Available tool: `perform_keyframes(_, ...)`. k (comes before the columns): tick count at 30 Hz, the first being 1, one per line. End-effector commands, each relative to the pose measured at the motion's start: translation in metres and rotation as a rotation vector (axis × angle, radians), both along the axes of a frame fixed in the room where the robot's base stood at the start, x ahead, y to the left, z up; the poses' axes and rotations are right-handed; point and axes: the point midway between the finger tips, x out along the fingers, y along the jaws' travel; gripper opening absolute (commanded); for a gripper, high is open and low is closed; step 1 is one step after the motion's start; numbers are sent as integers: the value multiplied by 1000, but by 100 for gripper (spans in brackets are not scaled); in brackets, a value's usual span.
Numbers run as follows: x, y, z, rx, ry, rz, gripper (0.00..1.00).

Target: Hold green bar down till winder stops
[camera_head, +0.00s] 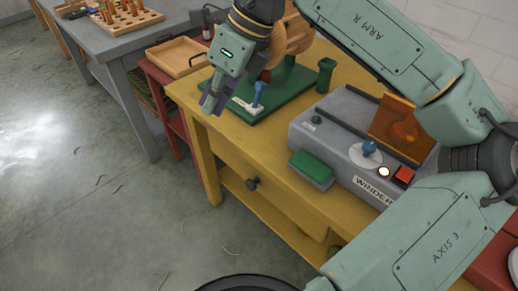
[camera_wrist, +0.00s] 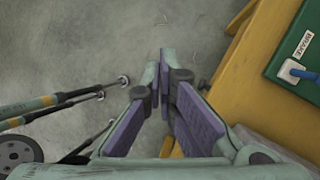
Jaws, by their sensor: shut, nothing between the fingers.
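The green bar (camera_head: 312,167) sits on the front left of the grey winder (camera_head: 340,130), which stands on the yellow table (camera_head: 225,150). Nothing touches the bar. A round lamp (camera_head: 384,172) on the winder glows pale beside a red button (camera_head: 404,175) and a blue knob (camera_head: 369,148). My gripper (camera_head: 210,106) is shut and empty, left of the bar and apart from it, near the table's left edge. In the wrist view its fingertips (camera_wrist: 163,58) meet over bare floor. The bar is not in the wrist view.
A green base (camera_head: 275,104) with a blue lever (camera_head: 259,92) stands behind my gripper; its label reads BRAKE in the wrist view (camera_wrist: 304,45). An orange see-through cover (camera_head: 398,130) rises on the winder. A wooden tray (camera_head: 177,57) lies farther back. The front floor is mostly clear.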

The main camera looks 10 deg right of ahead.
Motion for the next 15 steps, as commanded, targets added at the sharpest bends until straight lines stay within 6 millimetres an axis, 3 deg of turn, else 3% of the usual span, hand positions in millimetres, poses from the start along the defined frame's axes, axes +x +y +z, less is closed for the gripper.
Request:
perform_keyframes(1,4,-39,-5,-92,9,-84,0)
perform_keyframes(3,4,-85,-10,-200,31,-178,0)
perform_keyframes(6,-3,-139,-12,-322,68,-287,0)
perform_keyframes(10,-14,-181,-11,-419,107,-376,0)
perform_keyframes(15,-21,-199,-10,-462,127,-413,0)
